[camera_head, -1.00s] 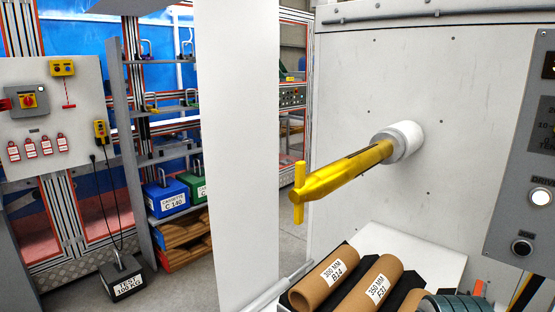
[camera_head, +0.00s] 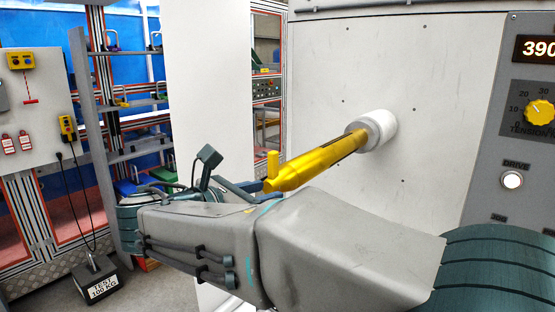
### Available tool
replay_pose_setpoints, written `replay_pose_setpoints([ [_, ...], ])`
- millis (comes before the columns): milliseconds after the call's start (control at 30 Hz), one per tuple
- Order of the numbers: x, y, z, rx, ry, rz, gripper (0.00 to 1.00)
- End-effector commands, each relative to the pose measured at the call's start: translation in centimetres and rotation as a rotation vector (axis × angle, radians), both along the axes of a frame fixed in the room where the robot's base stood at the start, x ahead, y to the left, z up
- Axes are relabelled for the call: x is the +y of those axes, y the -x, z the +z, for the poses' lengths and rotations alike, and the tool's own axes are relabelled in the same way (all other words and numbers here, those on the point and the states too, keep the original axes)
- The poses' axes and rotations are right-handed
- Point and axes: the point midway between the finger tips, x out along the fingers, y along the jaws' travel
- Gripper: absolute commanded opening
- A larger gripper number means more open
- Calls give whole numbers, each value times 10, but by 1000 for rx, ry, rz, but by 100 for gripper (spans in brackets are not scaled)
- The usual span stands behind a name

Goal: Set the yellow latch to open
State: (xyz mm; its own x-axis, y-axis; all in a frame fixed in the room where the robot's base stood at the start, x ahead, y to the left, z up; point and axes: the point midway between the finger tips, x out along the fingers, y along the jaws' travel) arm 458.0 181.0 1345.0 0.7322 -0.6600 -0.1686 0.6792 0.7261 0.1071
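The yellow latch (camera_head: 273,164) is a small upright pin across the free tip of a yellow shaft (camera_head: 318,164). The shaft sticks out to the left from a white and grey hub on the pale machine panel. The pin's upper part shows; its lower part is hidden behind my arm. My arm crosses the lower picture from the right. My gripper (camera_head: 238,190) is just left of the shaft tip, partly hidden by my own arm. Its fingers are not clear enough to tell whether they are open, or whether they touch the latch.
A control panel (camera_head: 515,115) with a display, a yellow knob and a lit drive button is at the right. A tall white panel (camera_head: 210,80) stands behind my gripper. Shelves and a black test weight (camera_head: 97,281) are at the left. My arm hides the lower middle.

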Motion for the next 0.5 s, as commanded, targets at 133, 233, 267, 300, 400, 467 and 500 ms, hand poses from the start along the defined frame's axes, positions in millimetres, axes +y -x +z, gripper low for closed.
replay_pose_setpoints([
  [133, 41, 5, 23, -42, 146, 65, 36],
  [233, 50, 7, 31, -56, 186, 77, 36],
  [267, 51, 6, 32, -59, 192, 78, 36],
  [300, 50, 4, 33, -61, 196, 79, 36],
  [400, 42, -6, 34, -60, 198, 77, 36],
  [467, 35, -14, 34, -60, 197, 77, 36],
  [500, 30, -20, 34, -59, 197, 75, 36],
])
